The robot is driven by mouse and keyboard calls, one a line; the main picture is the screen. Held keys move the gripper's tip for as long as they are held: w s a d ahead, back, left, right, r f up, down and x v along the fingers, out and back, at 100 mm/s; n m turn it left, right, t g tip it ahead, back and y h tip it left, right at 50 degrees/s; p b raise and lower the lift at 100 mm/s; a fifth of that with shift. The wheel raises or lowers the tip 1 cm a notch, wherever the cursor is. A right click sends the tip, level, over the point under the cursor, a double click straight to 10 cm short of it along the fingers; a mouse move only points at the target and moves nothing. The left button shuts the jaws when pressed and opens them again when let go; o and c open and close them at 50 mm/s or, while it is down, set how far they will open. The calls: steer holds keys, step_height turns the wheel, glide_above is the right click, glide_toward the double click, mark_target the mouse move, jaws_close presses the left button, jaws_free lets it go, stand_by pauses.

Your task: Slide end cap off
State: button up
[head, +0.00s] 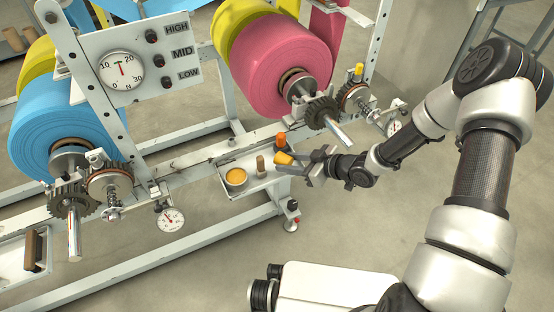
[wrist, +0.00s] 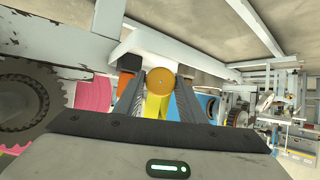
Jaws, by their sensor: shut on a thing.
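My gripper (head: 292,160) reaches in from the right, over the small white tray under the pink roll. It is shut on a yellow-orange cap-like piece (head: 282,158). In the wrist view, the round face of this yellow piece (wrist: 160,80) shows between the two dark fingertips, with a small mark at its centre. Whether it is the end cap, and whether it touches anything behind it, I cannot tell. The pink roll (head: 272,75) sits on a shaft (head: 336,130) with a bare metal end. The blue roll (head: 45,125) has a similar bare shaft end (head: 74,240).
The tray (head: 245,191) holds a round tin with orange contents (head: 236,177) and a small brown peg (head: 261,165). An orange piece (head: 281,140) stands close behind my gripper. Gears (head: 322,112) and white frame rails surround the area. Open floor lies in front.

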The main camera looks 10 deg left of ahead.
steer(key=shift+f, duration=0.7)
steer(key=o, duration=1.1)
steer(key=shift+o, duration=0.2)
steer(key=shift+d, duration=0.1)
steer(key=p+v, duration=0.5)
steer(key=v, duration=1.2)
steer(key=shift+s, duration=0.15)
steer(key=shift+r, duration=0.1)
